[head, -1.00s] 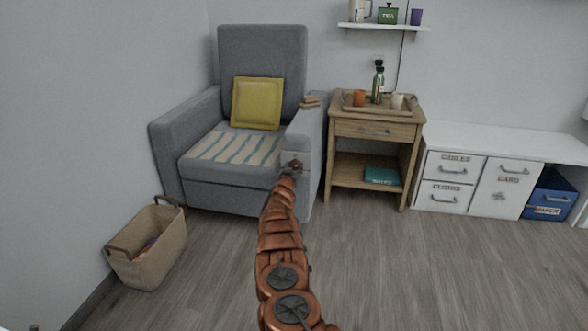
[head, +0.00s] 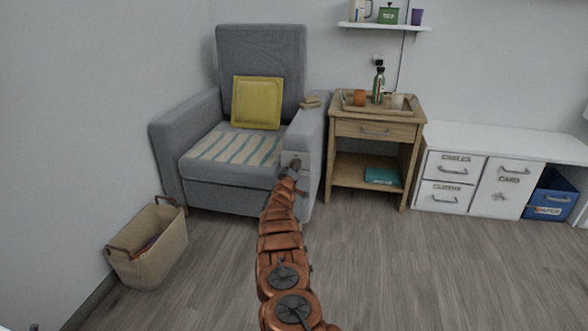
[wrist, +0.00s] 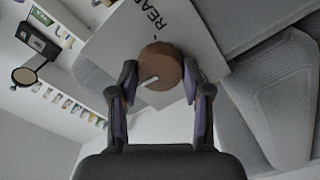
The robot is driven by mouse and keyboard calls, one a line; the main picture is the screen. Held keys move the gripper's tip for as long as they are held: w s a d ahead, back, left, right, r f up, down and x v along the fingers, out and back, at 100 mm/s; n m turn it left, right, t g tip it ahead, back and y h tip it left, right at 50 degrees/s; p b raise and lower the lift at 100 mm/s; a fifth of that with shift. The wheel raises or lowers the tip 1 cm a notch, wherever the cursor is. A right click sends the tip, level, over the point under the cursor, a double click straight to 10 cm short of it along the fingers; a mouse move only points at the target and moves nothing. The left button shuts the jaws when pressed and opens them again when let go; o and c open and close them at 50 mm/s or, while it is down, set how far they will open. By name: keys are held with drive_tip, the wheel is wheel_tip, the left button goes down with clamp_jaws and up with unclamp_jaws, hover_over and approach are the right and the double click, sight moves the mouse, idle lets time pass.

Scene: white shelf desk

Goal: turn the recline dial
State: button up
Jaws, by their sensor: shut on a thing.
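The recline dial is a round brown knob (wrist: 160,68) with a pale pointer mark, on a light plate (wrist: 185,28) with dark lettering that I can read only in part. In the wrist view my gripper (wrist: 160,85) has one finger on each side of the knob and is shut on it. In the head view my gripper (head: 292,168) is at the front of the armchair's right armrest, by the pale plate (head: 297,157). The dial is hidden there by my gripper. The grey armchair (head: 262,55) stands against the back wall, its backrest tilted slightly back.
A wooden side table (head: 375,128) with a tray, cups and a bottle stands right of the armchair. A woven basket (head: 148,255) stands on the floor at the left. A white low cabinet (head: 480,140) is at the right. The floor at the right front is clear.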

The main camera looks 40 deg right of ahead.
drive_tip(key=shift+n, duration=0.6)
drive_tip(key=o, duration=1.2)
drive_tip(key=shift+c, duration=0.2)
